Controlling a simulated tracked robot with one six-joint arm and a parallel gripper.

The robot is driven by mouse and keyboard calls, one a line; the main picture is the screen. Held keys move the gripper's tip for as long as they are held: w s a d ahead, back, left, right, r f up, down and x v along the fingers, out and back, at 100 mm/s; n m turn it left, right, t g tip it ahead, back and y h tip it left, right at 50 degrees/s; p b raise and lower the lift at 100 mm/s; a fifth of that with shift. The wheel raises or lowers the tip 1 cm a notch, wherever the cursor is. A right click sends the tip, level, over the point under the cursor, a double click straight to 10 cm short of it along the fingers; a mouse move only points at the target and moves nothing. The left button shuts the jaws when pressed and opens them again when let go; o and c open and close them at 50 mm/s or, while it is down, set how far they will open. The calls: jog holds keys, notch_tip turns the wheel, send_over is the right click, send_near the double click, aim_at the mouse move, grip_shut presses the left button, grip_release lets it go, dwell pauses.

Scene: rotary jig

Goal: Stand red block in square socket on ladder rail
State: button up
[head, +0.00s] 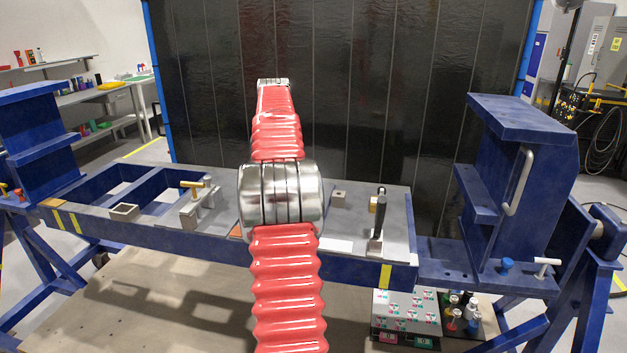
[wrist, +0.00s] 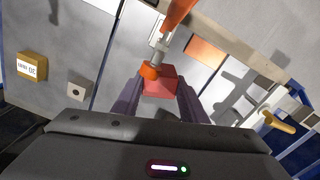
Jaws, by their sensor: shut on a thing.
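The red block (wrist: 162,84) shows in the wrist view between the fingertips of my gripper (wrist: 159,92), which is shut on it. In the head view my own arm hides the gripper and the block. An open square grey socket (head: 124,212) sits on the front rail (head: 150,228) of the blue ladder frame, left of my arm.
An orange-tipped grey rod (wrist: 152,66) appears right at the block; contact is unclear. A yellow-handled clamp (head: 195,190) stands between socket and arm. A small holed block (head: 339,198) and a black-handled clamp (head: 378,222) stand right. Blue towers (head: 520,170) flank the frame.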

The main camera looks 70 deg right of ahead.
jog(key=w+a+f+n, duration=0.3)
jog(key=w+a, duration=0.7)
jog(key=a, duration=0.2)
jog(key=w+a+f+n, duration=0.35)
jog(key=w+a, duration=0.55)
jog(key=a, duration=0.4)
jog(key=w+a+f+n, duration=0.1)
jog(key=a+f, duration=0.3)
jog(key=a, duration=1.1)
jog(key=w+a+f+n, duration=0.1)
jog(key=a+f+n, duration=0.3)
jog(key=a, duration=1.1)
jog(key=shift+a, duration=0.35)
jog(key=shift+w+f, duration=0.1)
jog(key=shift+w, duration=0.05)
